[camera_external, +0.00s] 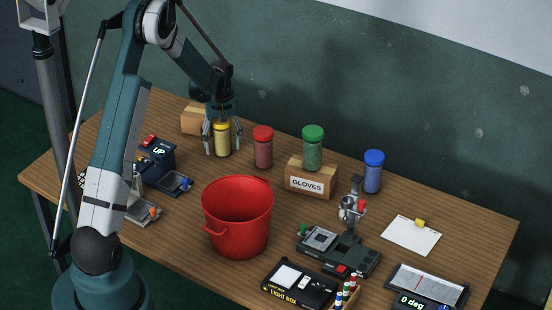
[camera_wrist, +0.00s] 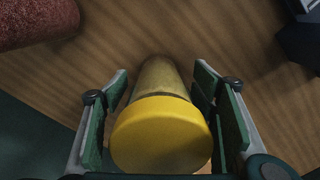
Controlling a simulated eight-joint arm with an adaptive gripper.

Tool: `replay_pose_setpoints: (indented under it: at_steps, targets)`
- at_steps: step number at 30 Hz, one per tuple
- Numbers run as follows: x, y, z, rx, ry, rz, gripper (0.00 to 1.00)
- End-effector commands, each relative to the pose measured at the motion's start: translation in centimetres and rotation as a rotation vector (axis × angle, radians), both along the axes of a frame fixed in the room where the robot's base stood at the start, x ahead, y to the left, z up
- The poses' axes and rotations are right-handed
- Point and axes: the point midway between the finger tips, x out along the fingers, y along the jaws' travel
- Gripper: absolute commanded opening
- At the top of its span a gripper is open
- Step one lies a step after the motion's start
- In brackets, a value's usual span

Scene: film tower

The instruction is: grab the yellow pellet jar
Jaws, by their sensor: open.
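The yellow pellet jar (camera_external: 222,140) stands upright on the wooden table, at the back left. It has a yellow lid and a clear body with yellow contents. My gripper (camera_external: 222,143) is lowered over it, with one finger on each side of the jar. In the wrist view the jar's yellow lid (camera_wrist: 161,135) lies between the open green-padded fingers of my gripper (camera_wrist: 160,112). A gap shows along the body on each side. Whether the pads touch the lid is hard to tell.
A red-lidded jar (camera_external: 263,147) stands close to the right. A cardboard box (camera_external: 194,119) is behind left, and a dark device (camera_external: 157,157) is at left front. A red bucket (camera_external: 239,215), a GLOVES box (camera_external: 311,180) bearing a green-lidded jar (camera_external: 312,147), and a blue-lidded jar (camera_external: 373,172) stand further right.

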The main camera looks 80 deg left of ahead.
Motion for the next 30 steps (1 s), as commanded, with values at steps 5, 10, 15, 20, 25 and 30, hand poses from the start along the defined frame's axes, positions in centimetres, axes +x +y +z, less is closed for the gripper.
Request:
replay_pose_setpoints:
  at_steps: [5, 10, 15, 20, 25, 30]
  targets:
    - [0.0, 0.01, 0.02, 0.0, 0.0, 0.0, 0.58]
    - [0.0, 0.01, 0.03, 0.0, 0.0, 0.0, 0.58]
    - [0.0, 0.01, 0.03, 0.0, 0.0, 0.0, 0.42]
    - [0.0, 0.01, 0.03, 0.0, 0.0, 0.0, 0.22]
    - [-0.01, 0.01, 0.04, 0.0, 0.0, 0.0, 0.22]
    - [-0.01, 0.01, 0.24, 0.0, 0.0, 0.0, 0.22]
